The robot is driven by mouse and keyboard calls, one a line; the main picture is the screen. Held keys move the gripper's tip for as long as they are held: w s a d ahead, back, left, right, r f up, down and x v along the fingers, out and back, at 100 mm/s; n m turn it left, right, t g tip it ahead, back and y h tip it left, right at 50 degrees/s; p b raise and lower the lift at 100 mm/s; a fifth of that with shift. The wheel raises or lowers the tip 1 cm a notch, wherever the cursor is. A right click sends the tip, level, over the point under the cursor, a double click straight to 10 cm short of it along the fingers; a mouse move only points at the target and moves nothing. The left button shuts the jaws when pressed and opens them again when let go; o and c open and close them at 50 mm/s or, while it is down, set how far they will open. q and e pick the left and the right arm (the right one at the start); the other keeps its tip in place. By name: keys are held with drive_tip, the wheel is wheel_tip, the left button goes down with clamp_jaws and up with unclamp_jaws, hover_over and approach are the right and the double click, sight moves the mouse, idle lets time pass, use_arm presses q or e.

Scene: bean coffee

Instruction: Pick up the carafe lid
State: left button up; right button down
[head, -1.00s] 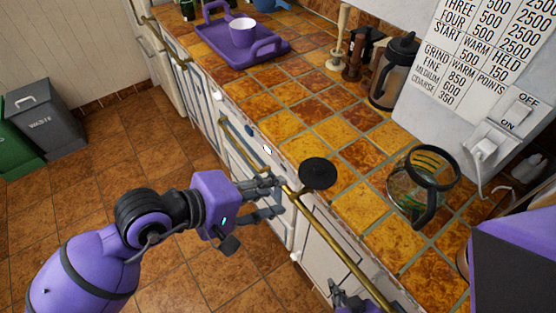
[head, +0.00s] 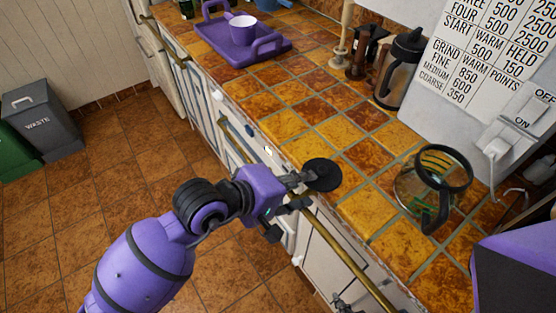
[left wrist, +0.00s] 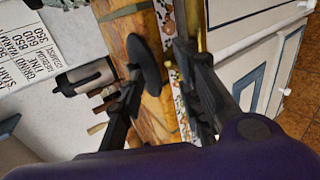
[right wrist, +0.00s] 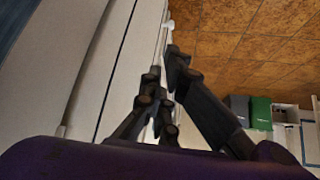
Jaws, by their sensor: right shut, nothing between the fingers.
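The carafe lid (head: 322,174) is a flat black disc at the front edge of the tiled counter. It also shows in the left wrist view (left wrist: 145,64). My left gripper (head: 304,191) is open just left of the lid, with its upper finger at the lid's left edge. In the left wrist view the lid stands just ahead of the open fingers; I cannot tell whether a finger touches it. The glass carafe (head: 404,190), with a black rim and handle, stands open to the right. My right gripper (right wrist: 168,92) is shut and empty, low before the cabinets.
A brass rail (head: 350,262) runs along the counter front, below the lid. A steel pot (head: 398,72) stands at the back, and a purple tray (head: 221,48) with a cup (head: 242,28) is at the far left. The counter between tray and lid is mostly clear.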

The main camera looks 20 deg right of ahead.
use_arm(q)
drive_tip(key=shift+d, duration=0.1)
clamp_jaws()
idle(0.4)
